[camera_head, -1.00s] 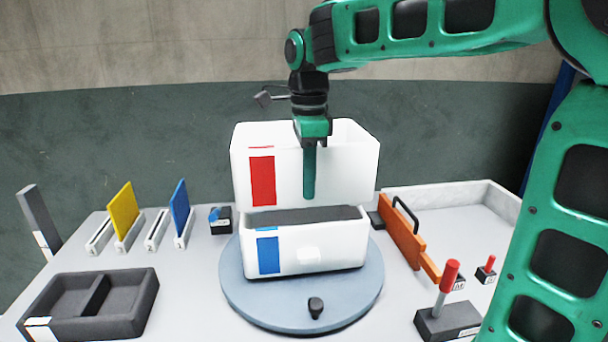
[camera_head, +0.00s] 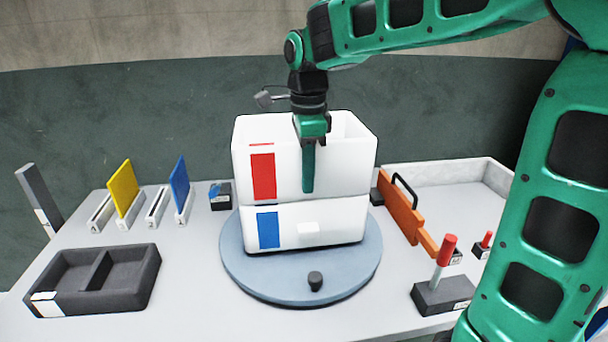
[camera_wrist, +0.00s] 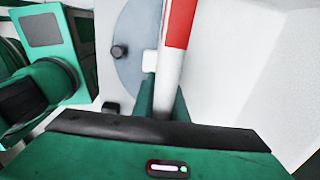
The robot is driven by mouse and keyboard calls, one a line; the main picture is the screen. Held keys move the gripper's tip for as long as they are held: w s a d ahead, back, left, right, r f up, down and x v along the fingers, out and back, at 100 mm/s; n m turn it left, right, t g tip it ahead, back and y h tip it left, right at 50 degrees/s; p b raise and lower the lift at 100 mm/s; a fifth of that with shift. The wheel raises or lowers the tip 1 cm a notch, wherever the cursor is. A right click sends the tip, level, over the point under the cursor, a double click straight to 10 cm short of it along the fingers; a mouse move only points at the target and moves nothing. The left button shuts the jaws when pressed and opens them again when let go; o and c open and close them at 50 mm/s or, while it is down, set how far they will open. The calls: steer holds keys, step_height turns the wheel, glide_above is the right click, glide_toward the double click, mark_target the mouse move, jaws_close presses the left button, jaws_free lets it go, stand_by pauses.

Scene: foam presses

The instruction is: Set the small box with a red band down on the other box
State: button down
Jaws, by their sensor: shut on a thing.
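The small white box with a red band (camera_head: 263,176) is upright with its open top facing up. It sits directly over the other white box, which has a blue band (camera_head: 268,230), with no clear gap between them in the head view. The blue-band box stands on a round grey turntable (camera_head: 242,276). My gripper (camera_head: 308,185) is shut on the front wall of the red-band box, one finger outside it. In the wrist view the wall with its red band (camera_wrist: 181,22) runs between the fingers. The inside of the lower box is hidden.
A dark two-part tray (camera_head: 150,280) lies at the left. Yellow (camera_head: 123,188) and blue (camera_head: 179,185) panels stand in slots behind it. An orange panel with a handle (camera_head: 402,212), a pale tray (camera_head: 495,170) and a red-topped lever (camera_head: 446,255) are at the right.

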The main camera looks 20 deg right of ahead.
steer(key=c, duration=1.7)
jaws_free()
steer(key=shift+r, duration=0.15)
step_height(320, 180, up, 10)
steer(key=shift+w+f, duration=0.1)
steer(key=shift+r, duration=0.35)
steer(key=shift+d, duration=0.1)
